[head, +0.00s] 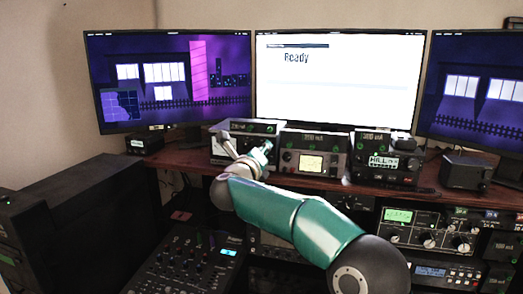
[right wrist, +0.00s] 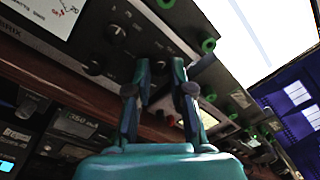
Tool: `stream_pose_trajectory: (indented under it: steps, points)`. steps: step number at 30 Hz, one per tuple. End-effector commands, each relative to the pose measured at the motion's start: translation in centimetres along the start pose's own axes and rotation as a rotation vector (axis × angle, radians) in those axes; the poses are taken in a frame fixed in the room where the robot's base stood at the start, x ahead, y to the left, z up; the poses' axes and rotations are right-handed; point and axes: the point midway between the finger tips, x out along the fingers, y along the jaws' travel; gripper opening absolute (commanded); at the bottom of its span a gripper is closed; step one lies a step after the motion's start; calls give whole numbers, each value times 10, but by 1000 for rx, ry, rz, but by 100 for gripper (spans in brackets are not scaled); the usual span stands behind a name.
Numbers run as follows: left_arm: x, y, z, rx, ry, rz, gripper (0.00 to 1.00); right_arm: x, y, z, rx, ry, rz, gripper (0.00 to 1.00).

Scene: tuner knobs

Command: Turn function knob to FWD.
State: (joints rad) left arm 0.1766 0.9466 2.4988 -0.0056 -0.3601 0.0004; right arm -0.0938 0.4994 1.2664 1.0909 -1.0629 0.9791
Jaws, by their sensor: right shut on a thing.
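My right gripper (head: 262,152) is at the front of the left small radio box (head: 248,127) on the desk shelf, and my arm hides much of that box's face. In the right wrist view my gripper (right wrist: 163,65) points at a dark front panel (right wrist: 82,32), its two fingers closed around a dark knob between the tips. I take this to be the function knob; the fingers mostly hide it, and its pointer setting and the FWD mark cannot be read. Two other dark knobs, an upper one (right wrist: 115,32) and a lower one (right wrist: 93,67), are to the left. My left gripper is not in view.
A radio with a lit meter (head: 311,163) and another with a display (head: 383,162) stand to the right. Monitors (head: 340,85) rise behind. A mixer (head: 185,265) and racked units (head: 425,232) are below the shelf (head: 200,163).

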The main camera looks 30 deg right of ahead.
Motion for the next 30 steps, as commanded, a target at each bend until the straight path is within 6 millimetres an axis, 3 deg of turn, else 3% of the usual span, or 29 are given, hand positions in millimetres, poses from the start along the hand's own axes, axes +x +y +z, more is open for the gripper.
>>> stream_pose_trajectory:
  steps: [15,30]
  points:
    - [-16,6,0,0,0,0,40,0,-3,4,-409,-28,-2,0]
    - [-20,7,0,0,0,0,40,0,-2,3,-517,-33,-1,0]
